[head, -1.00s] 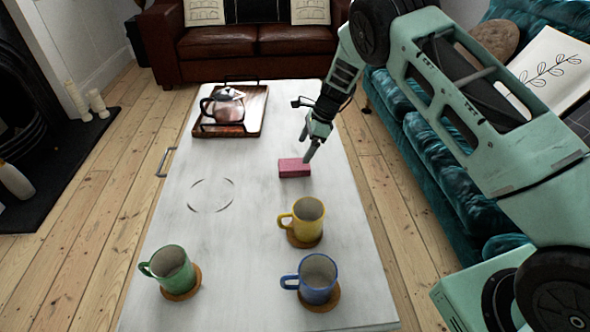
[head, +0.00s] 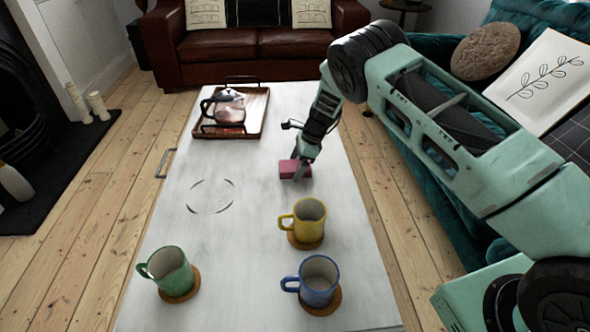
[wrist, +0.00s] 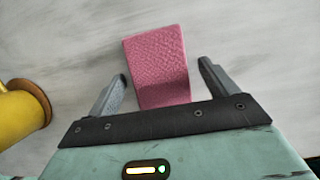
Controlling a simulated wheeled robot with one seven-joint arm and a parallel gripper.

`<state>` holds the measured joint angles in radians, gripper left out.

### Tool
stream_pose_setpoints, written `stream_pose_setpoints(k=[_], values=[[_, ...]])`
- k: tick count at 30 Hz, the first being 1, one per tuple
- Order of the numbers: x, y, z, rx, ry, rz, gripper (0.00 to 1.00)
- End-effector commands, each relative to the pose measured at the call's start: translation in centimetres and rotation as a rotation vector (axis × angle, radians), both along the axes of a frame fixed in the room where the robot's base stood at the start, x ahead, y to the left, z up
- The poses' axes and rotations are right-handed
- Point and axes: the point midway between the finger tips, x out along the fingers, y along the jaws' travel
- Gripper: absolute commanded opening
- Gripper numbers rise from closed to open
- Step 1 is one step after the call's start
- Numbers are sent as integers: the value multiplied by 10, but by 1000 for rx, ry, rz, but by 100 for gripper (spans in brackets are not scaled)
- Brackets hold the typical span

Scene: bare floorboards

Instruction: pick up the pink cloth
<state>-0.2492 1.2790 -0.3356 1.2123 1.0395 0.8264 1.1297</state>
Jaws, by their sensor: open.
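The pink cloth (head: 287,169) is a small folded block lying on the white table (head: 240,260). In the wrist view the pink cloth (wrist: 158,62) has a textured surface and lies between the two fingers, reaching out past their tips. My gripper (head: 299,175) is over the right part of the cloth in the head view and hides some of it. In the wrist view my gripper (wrist: 163,78) is open, with a gap between each finger and the cloth. The cloth's near end is hidden behind the gripper body.
A yellow mug (head: 309,223) on a coaster stands close by; it also shows at the left of the wrist view (wrist: 20,115). A blue mug (head: 318,281) and a green mug (head: 170,270) stand nearer. A tray (head: 250,128) with a teapot (head: 228,106) is at the back. The table's middle left is clear.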

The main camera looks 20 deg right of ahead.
Motion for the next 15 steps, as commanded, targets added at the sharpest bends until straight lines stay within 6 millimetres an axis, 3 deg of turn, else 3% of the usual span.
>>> stream_pose_setpoints(k=[15], values=[[0, 0, -5, 1, 0, 0, 85]])
